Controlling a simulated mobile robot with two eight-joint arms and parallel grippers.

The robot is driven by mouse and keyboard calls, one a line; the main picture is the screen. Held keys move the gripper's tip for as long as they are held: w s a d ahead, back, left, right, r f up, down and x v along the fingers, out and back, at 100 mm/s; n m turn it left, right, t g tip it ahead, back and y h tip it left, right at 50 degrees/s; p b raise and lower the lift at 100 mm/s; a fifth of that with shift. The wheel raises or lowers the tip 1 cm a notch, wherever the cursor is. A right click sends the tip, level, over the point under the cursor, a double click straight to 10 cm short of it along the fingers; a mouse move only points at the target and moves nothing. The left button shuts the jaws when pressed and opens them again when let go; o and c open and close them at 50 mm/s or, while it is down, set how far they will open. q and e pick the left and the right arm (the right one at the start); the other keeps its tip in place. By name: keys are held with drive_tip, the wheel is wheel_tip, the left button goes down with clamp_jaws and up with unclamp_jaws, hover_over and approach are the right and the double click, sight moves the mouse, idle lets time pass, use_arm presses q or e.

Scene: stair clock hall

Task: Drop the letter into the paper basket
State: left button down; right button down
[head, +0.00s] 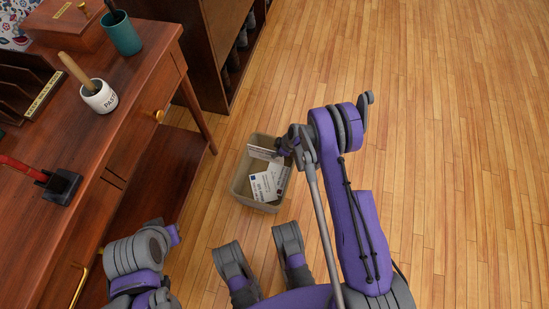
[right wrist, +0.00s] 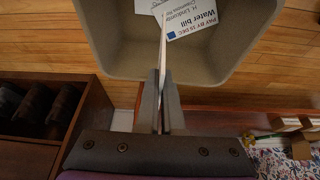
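The beige paper basket (head: 240,187) stands on the wooden floor beside the desk; its wall (right wrist: 105,45) fills the top of the right wrist view. My right gripper (head: 280,146) is over the basket's far side. In the right wrist view its fingers (right wrist: 161,85) are shut on a thin white letter (right wrist: 163,45), seen edge-on and pointing into the basket. The letter (head: 262,153) also shows at the basket's far rim in the head view. A "Water bill" paper (right wrist: 195,20) lies in the basket. My left arm shows at the lower left, but its fingers are not visible.
The desk (head: 95,140) at left holds a paste pot (head: 99,97), a teal cup (head: 122,35), a wooden box (head: 66,22) and a letter rack (head: 22,88). A dark shelf (head: 208,55) stands behind the basket. The floor at right is clear.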

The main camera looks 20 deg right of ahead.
sight(276, 162)
wheel_tip(276, 162, down, 3)
drive_tip(key=shift+r+n+b, duration=0.2)
drive_tip(key=shift+n+b, duration=0.1)
drive_tip(key=shift+b, duration=0.05)
drive_tip(key=shift+f+b, duration=1.35)
drive_tip(key=shift+f, duration=1.45)
drive_tip(key=c, duration=1)
unclamp_jaws()
drive_tip(key=p+v, duration=0.2)
drive_tip(key=v, duration=0.8)
drive_tip(key=shift+d+r+p, duration=0.15)
drive_tip(key=shift+r+p, duration=0.2)
drive_tip(key=shift+p, duration=0.05)
